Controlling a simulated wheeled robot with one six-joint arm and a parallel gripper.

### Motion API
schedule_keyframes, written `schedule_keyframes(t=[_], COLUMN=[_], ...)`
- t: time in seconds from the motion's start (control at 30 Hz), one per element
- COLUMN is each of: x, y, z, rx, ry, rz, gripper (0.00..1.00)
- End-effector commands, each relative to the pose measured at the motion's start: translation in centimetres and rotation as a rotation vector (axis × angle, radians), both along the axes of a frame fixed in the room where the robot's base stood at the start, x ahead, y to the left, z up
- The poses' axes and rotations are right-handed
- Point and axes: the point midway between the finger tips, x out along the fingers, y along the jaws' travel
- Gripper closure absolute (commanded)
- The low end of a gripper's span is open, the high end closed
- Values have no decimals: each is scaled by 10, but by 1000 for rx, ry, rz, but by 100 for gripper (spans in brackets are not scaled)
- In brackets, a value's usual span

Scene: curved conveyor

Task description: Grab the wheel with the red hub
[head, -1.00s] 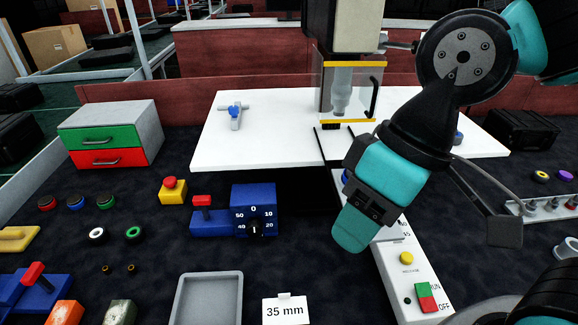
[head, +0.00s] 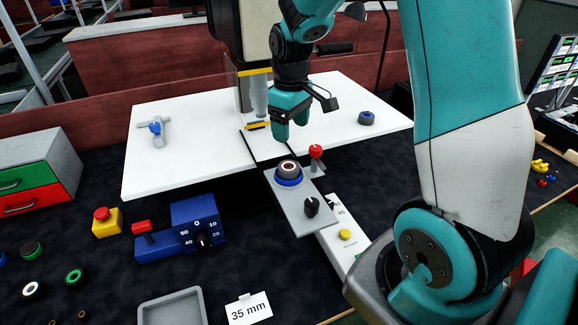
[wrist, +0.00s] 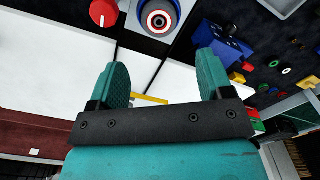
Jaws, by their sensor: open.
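A dark wheel with a reddish ring at its centre (head: 289,168) sits on a blue round seat on the grey plate in front of the white table.
A red-knobbed lever (head: 316,152) and a black knob (head: 311,206) stand close to the wheel. The press column (head: 247,50) stands left of my gripper. A blue-hubbed wheel (head: 367,117) lies on the white table (head: 190,165). A grey tray (head: 172,308) is in front.

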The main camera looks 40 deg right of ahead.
Motion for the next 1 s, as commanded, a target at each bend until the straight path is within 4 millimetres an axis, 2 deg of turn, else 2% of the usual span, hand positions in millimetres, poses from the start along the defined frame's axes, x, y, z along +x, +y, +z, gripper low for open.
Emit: schedule_keyframes(t=[0.1, 0.3, 0.57, 0.8, 1.0], x=[-1, 0, 1, 4, 4], y=[0, 0, -1, -2, -2], z=[-27, -61, -78, -109, -122], rx=[2, 1, 1, 2, 1], ry=[7, 3, 3, 4, -1], rz=[-1, -1, -2, -2, -2], gripper=[27, 27, 27, 27, 27])
